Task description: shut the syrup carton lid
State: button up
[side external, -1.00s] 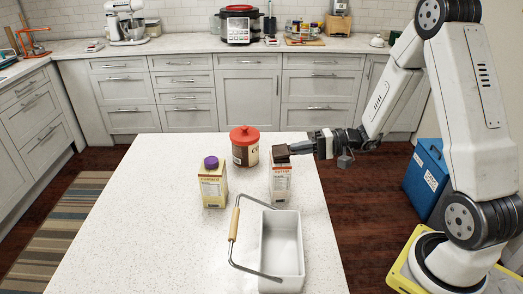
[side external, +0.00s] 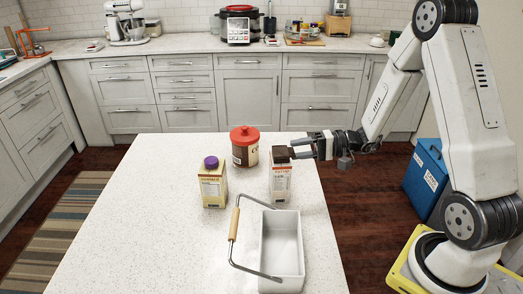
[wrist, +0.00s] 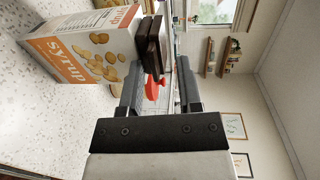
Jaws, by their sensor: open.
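The syrup carton (side external: 281,185) stands upright near the right edge of the white counter, with its brown lid (side external: 281,155) on top. In the wrist view the carton (wrist: 85,45) lies sideways at upper left, its orange "syrup" label showing. There the brown lid (wrist: 152,45) shows as two dark slabs lying close together and parallel, looking shut or nearly so. My gripper (side external: 296,148) is open and empty, level with the lid and just to its right. Its fingers show apart in the wrist view (wrist: 160,85). Whether a finger touches the lid is unclear.
A red-lidded canister (side external: 245,150) stands behind the carton. A purple-capped carton (side external: 213,185) stands to the left. A white caddy (side external: 265,250) with a raised wooden handle (side external: 235,224) sits in front, close to the syrup carton. The counter's left side is clear.

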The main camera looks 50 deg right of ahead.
jog(key=f+v, duration=0.1)
jog(key=v, duration=0.6)
jog(key=shift+s+d+r, duration=0.25)
jog(key=shift+s+r, duration=0.05)
jog(key=shift+r, duration=0.2)
jog(key=shift+a, duration=0.1)
jog(key=s+a+f+n+g+h, duration=0.2)
jog(key=a+n+g+h, duration=0.2)
jog(key=a+h, duration=0.1)
jog(key=s+a+f+n+g+h, duration=0.2)
jog(key=s+a+n+g+h, duration=0.1)
jog(key=a+h, duration=0.3)
jog(key=shift+s+a+n+g+h, duration=0.35)
jog(key=shift+n+g+h, duration=0.25)
jog(key=shift+h, duration=0.2)
